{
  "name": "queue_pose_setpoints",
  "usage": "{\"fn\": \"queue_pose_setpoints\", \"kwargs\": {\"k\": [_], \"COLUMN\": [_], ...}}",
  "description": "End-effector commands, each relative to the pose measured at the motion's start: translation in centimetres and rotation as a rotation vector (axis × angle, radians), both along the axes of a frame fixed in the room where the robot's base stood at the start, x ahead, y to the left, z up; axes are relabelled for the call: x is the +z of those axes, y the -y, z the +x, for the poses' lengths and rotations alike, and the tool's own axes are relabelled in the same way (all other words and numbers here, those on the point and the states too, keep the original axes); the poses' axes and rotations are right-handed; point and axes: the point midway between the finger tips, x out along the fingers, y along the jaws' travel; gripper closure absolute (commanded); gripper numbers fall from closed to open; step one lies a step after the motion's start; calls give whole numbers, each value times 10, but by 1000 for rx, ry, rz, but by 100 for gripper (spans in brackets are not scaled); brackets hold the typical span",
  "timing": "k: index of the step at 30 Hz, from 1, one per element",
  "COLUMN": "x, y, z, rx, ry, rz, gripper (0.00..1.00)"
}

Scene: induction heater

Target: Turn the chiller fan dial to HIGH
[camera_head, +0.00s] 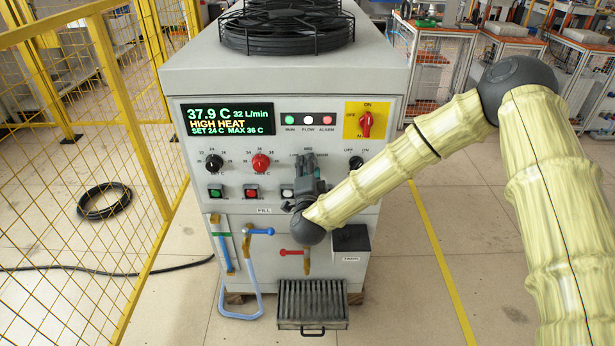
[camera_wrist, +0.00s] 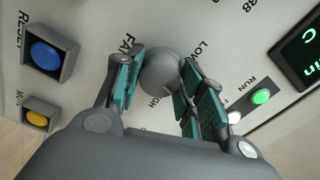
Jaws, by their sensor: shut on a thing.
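The chiller (camera_head: 270,82) is a light grey cabinet with a control panel facing me. In the wrist view, the fan dial (camera_wrist: 159,72) is a round grey knob with the panel words FAN, LOW and part of HIGH around it. My gripper (camera_wrist: 157,82) has its green-padded fingers on either side of the dial and is shut on it. In the head view, my gripper (camera_head: 308,178) reaches the panel and hides the dial. I cannot tell where the dial's pointer stands.
The display (camera_head: 232,119) reads 37.9 C and HIGH HEAT. A black dial (camera_head: 213,162), a red dial (camera_head: 261,162) and a red rotary switch (camera_head: 366,123) share the panel. Blue (camera_wrist: 45,54) and yellow (camera_wrist: 40,116) buttons sit nearby. A yellow fence (camera_head: 90,150) stands at left.

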Motion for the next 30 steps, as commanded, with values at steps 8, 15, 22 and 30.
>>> {"fn": "queue_pose_setpoints", "kwargs": {"k": [8,15,22,30], "x": [-6,-6,-5,-3], "y": [2,2,2,1], "z": [1,0,0,0], "rx": [-4,-2,-4,-3], "ry": [0,-2,0,-1], "rz": [263,484,663,799], "gripper": [85,85,85,85]}}
